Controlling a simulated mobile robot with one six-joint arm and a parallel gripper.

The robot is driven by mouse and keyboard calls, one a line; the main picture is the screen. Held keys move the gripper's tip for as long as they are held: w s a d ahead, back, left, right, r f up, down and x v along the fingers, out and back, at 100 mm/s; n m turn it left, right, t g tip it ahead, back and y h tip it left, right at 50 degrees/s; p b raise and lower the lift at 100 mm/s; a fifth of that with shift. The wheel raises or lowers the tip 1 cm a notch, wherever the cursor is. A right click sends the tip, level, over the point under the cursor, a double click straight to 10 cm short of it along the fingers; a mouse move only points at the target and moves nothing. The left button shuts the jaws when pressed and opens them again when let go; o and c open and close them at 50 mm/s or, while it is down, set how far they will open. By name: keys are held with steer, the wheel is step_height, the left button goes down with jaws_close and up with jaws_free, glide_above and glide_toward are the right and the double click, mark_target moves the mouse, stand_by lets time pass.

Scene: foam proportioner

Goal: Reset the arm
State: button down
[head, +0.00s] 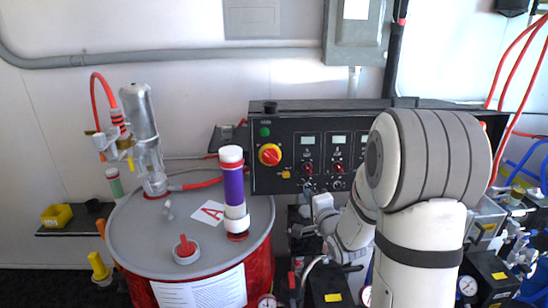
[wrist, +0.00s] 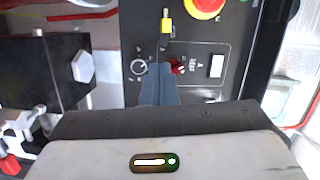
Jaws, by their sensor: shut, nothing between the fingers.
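My arm (head: 420,190) rises from the bottom right of the head view and bends down and away toward the black control panel (head: 375,130). My gripper (head: 307,188) is small there, in front of the panel's lower part and partly hard to make out. In the wrist view my gripper (wrist: 159,72) has its dark fingers together and empty. The tips overlap the panel (wrist: 200,40) near a white-ringed knob (wrist: 138,67) and a red knob (wrist: 178,67). I cannot tell whether they touch the panel.
A grey-topped red drum (head: 190,250) with a pump (head: 145,135) and a purple-labelled cylinder (head: 233,188) stands left. The panel has a red-yellow rotary switch (head: 270,154). Red hoses (head: 515,80) and blue hoses (head: 525,165) hang right. A black block (wrist: 45,72) is close left of the gripper.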

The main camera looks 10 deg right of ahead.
steer(key=s+a+r+n+g+h, duration=0.1)
steer(key=s+n+g, duration=0.5)
steer(key=s, duration=0.9)
steer(key=s+a+r+n+g+h, duration=0.1)
steer(key=s+a+n+g, duration=0.2)
steer(key=s+n+g, duration=0.4)
steer(key=s+n, duration=0.2)
steer(key=s, duration=0.7)
steer(key=shift+s+r+g+h, duration=0.15)
steer(key=shift+r+g+h, duration=0.05)
steer(key=shift+g+h, duration=0.1)
steer(key=shift+a, duration=0.15)
